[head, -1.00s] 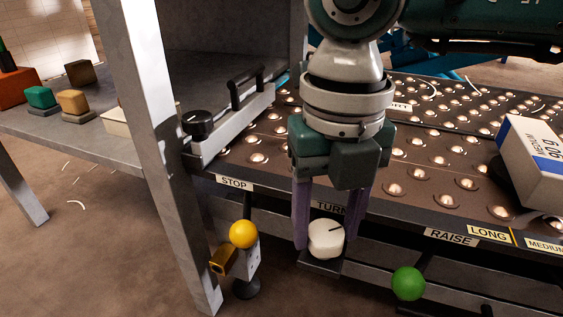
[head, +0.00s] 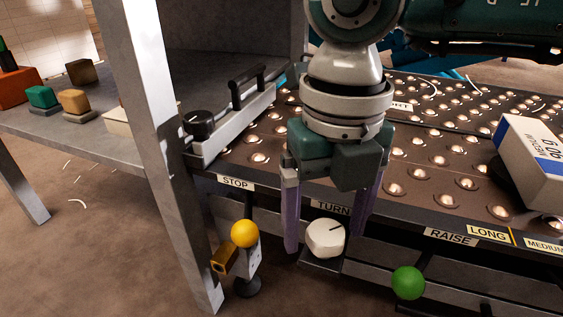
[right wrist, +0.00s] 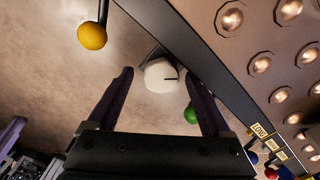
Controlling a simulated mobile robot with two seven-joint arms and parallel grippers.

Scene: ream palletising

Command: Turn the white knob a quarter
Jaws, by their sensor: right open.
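The white knob (head: 325,238) sits on a small dark bracket under the TURN label (head: 331,207) at the table's front edge. Its dark line points right and slightly up in the head view. My right gripper (head: 324,230) is open, with one purple finger on each side of the knob and gaps between. In the right wrist view the knob (right wrist: 161,76) shows between and just beyond the open fingertips (right wrist: 160,84). A purple bar at the lower left of that view looks like part of my left gripper (right wrist: 12,132); its jaws cannot be made out.
A yellow ball (head: 244,233) on a post stands left of the knob, and a green ball (head: 408,283) is at its right. A grey post (head: 170,170) rises at the left. A boxed ream (head: 530,160) lies on the studded table at the right.

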